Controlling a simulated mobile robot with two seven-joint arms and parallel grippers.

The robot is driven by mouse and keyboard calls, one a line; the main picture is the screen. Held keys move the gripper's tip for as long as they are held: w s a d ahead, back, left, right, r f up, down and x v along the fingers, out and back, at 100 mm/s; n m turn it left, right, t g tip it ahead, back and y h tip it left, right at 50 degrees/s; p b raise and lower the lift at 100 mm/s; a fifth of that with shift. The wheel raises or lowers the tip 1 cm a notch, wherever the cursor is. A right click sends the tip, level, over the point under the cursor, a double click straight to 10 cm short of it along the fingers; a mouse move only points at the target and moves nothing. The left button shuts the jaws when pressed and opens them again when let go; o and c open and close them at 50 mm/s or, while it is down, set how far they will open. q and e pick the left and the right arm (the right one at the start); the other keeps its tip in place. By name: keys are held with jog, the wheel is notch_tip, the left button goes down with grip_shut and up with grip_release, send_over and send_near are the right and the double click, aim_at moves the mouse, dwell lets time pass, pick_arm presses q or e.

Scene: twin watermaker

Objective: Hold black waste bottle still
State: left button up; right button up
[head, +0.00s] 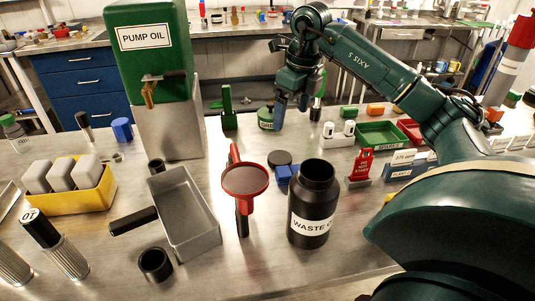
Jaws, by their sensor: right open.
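The black waste bottle (312,205) stands upright on the steel bench, right of centre. Its mouth is open, and a white label reading "WASTE O…" faces me. My right arm reaches in from the right, over and beyond the bottle. My right gripper (292,110) is open, with its fingers pointing down. It is well behind the bottle and does not touch it. A green-and-white round container stands close to the fingers; I cannot tell whether they touch it. My left gripper is not in view.
A red funnel (245,181) stands just left of the bottle. A black disc (279,158) and a blue block (287,174) are behind it. A metal tray (184,222) and a pump oil tank (148,55) stand left. A red tag (361,167) and green tray (381,134) are right.

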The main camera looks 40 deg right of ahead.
send_over(280, 157)
jog(key=s, duration=0.2)
jog(key=f, duration=0.7)
jog(key=shift+w+d+f, duration=0.25)
jog(key=shift+d+f, duration=0.15)
jog(key=shift+f, duration=0.1)
jog(key=f, duration=0.3)
jog(key=w+f, duration=0.1)
jog(key=f, duration=0.1)
jog(key=shift+w+a, duration=0.1)
jog(key=shift+a, duration=0.3)
jog(key=shift+c, duration=0.5)
jog(key=c, duration=1)
